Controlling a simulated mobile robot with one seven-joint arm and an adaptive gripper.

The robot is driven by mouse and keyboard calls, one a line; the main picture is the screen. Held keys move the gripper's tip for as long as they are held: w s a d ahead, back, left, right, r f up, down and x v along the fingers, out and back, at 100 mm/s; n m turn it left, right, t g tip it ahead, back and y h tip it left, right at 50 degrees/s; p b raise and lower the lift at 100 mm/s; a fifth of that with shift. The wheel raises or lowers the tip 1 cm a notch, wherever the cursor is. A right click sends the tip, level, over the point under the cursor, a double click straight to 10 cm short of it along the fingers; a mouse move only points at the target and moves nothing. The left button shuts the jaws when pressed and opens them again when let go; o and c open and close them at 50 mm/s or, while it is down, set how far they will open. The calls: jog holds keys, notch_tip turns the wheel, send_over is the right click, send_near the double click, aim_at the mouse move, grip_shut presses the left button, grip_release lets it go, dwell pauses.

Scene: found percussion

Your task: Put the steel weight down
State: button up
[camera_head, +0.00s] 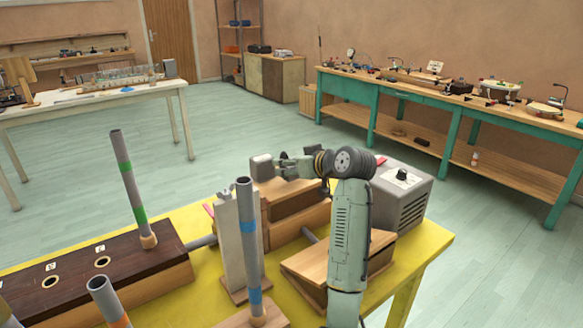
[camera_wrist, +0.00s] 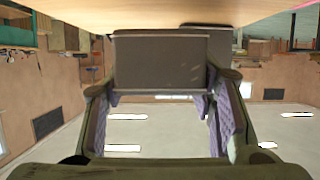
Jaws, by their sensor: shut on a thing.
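The steel weight (camera_head: 262,168) is a small grey block just left of my gripper (camera_head: 283,161) in the head view. My gripper is shut on it. In the wrist view the weight (camera_wrist: 160,62) sits between the two fingers (camera_wrist: 163,105), its flat face towards the camera. It is over or at the left end of the stepped wooden box (camera_head: 300,208) on the yellow table (camera_head: 424,243). Whether its underside touches the wood cannot be told. A wooden surface (camera_wrist: 150,12) fills the top of the wrist view, close to the weight.
A grey vented machine (camera_head: 402,197) stands right of the wooden box. Upright pipes with blue (camera_head: 249,240) and green bands (camera_head: 130,185) rise in front and left. A pale upright board (camera_head: 238,242) is near the weight. A dark-topped wooden box (camera_head: 95,275) lies at left.

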jog(key=shift+f, duration=0.85)
jog(key=shift+f, duration=0.2)
jog(key=o, duration=1.4)
jog(key=shift+r, duration=0.15)
jog(key=b+v, duration=0.3)
jog(key=v, duration=0.9)
